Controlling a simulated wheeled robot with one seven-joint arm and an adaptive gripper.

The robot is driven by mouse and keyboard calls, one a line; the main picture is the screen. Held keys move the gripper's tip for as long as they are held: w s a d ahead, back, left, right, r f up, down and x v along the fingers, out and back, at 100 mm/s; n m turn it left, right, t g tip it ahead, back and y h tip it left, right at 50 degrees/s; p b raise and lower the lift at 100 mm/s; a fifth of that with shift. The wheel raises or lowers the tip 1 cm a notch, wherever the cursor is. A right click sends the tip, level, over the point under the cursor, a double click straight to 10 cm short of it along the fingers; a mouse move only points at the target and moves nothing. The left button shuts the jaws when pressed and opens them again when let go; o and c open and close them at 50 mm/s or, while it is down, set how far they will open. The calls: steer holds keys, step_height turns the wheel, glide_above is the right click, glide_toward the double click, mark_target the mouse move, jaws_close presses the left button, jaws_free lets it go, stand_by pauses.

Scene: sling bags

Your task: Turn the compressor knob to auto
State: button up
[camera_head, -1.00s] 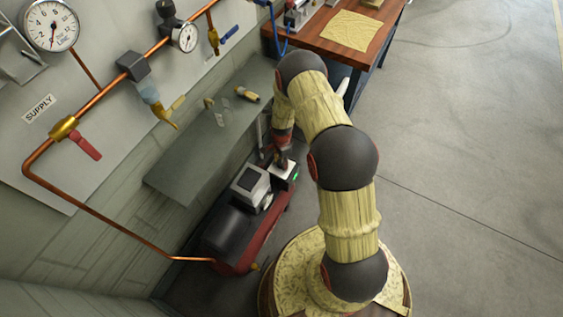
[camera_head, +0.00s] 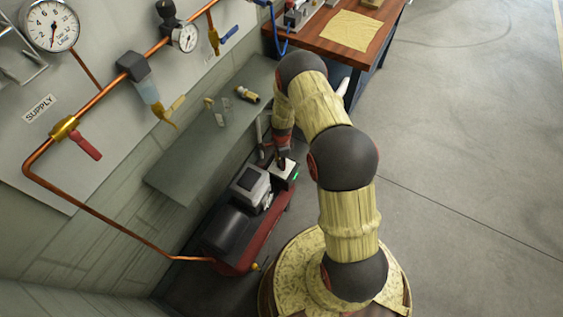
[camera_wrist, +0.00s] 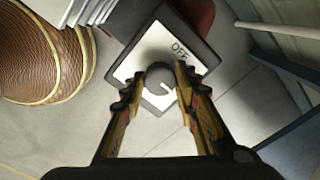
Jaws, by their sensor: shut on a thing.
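The compressor (camera_head: 226,232), with a red tank and a black motor, stands on the floor below the wall shelf. Its control box (camera_head: 284,171) has a white top face and a small green light. In the wrist view, the white plate (camera_wrist: 130,66) has a dark border and reads "OFF". The grey round knob (camera_wrist: 160,70) sits in front of it, with a white mark near it. My gripper (camera_wrist: 158,82) is shut on the knob, one fingertip on each side. It also shows from above in the head view (camera_head: 282,158). No "auto" label is readable; the fingers cover part of the plate.
A grey shelf (camera_head: 190,150) with small fittings is close to the left of my arm. A copper pipe (camera_head: 110,232) runs down the wall to the compressor. A wooden workbench (camera_head: 312,40) stands behind. The floor to the right is clear.

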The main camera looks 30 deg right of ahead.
steer(key=o, duration=1.2)
steer(key=shift+c, duration=0.2)
step_height(320, 180, up, 12)
